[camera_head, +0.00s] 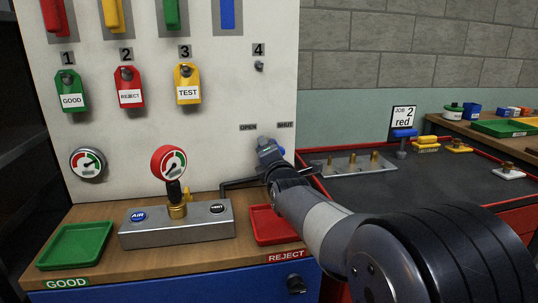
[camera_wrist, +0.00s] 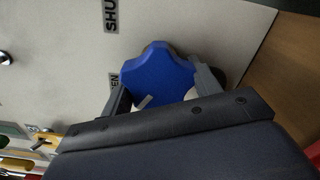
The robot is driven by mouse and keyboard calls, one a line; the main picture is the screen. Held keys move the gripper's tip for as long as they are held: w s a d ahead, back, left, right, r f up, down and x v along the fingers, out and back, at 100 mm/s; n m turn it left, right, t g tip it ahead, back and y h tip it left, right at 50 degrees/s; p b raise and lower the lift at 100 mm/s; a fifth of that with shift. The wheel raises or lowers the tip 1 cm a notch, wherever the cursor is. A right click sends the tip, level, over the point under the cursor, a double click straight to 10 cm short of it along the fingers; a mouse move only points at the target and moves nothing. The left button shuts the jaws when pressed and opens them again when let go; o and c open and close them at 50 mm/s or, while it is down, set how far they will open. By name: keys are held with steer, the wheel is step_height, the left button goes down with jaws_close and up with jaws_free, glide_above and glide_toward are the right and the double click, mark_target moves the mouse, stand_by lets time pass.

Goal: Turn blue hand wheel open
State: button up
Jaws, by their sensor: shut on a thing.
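The blue hand wheel (camera_wrist: 158,76) is on the white panel, below the OPEN (camera_head: 248,127) and SHUT (camera_head: 285,125) labels. In the head view my gripper (camera_head: 268,150) and arm cover most of the wheel, and only a sliver of blue (camera_head: 282,151) shows at the right. In the wrist view my gripper (camera_wrist: 162,92) has one finger on each side of the lobed wheel and is shut on it. A short light mark shows on the wheel's face. How far the wheel is turned cannot be told.
A metal block (camera_head: 176,229) with a red gauge (camera_head: 169,163) stands on the wooden bench, left of my arm. A green tray (camera_head: 76,246) and a red tray (camera_head: 270,226) flank it. A dark pipe runs from the block toward the wheel. A red-edged bench (camera_head: 450,208) lies right.

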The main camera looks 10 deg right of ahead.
steer(key=o, duration=1)
steer(key=s, duration=1)
steer(key=shift+s+p, duration=0.3)
steer(key=shift+s, duration=0.1)
steer(key=w, duration=1)
steer(key=shift+w+b, duration=0.3)
steer(key=shift+w, duration=0.1)
steer(key=shift+s, duration=0.1)
